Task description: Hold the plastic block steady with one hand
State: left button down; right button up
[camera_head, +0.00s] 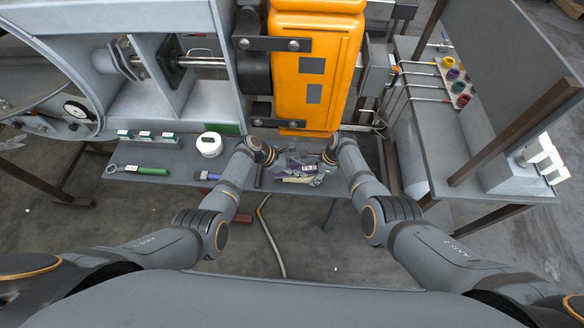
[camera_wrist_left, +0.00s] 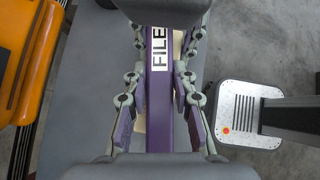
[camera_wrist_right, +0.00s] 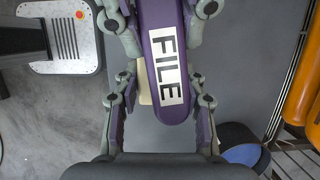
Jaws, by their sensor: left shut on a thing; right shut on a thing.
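The cream plastic block lies mostly hidden under the purple file; a pale edge shows in the right wrist view (camera_wrist_right: 146,88) and in the left wrist view (camera_wrist_left: 178,45). The purple file (camera_wrist_right: 172,98), labelled FILE, runs lengthwise between my two grippers and over the block; its label also shows in the left wrist view (camera_wrist_left: 158,50). My left gripper (camera_wrist_left: 165,100) is shut on the file. My right gripper (camera_wrist_right: 163,88) seems shut on the block below the file. Its contact is hidden. In the head view both grippers face each other above the bench edge.
A large orange housing (camera_head: 312,65) stands behind my grippers. A side table (camera_head: 420,160) stands right.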

pick_arm(q)
jog(key=shift+w+d+r, duration=0.15)
jog(key=shift+d, duration=0.45)
jog(key=shift+w+d+r, duration=0.1)
jog(key=shift+w+d, duration=0.05)
jog(key=shift+d, duration=0.4)
jog(key=shift+a, duration=0.15)
jog(key=shift+w+a+f, duration=0.1)
jog(key=shift+a, duration=2.05)
jog(key=shift+s+a+f, duration=0.1)
jog(key=shift+s+a, duration=0.1)
jog(key=shift+a, duration=1.2)
jog(key=shift+r, duration=2.95)
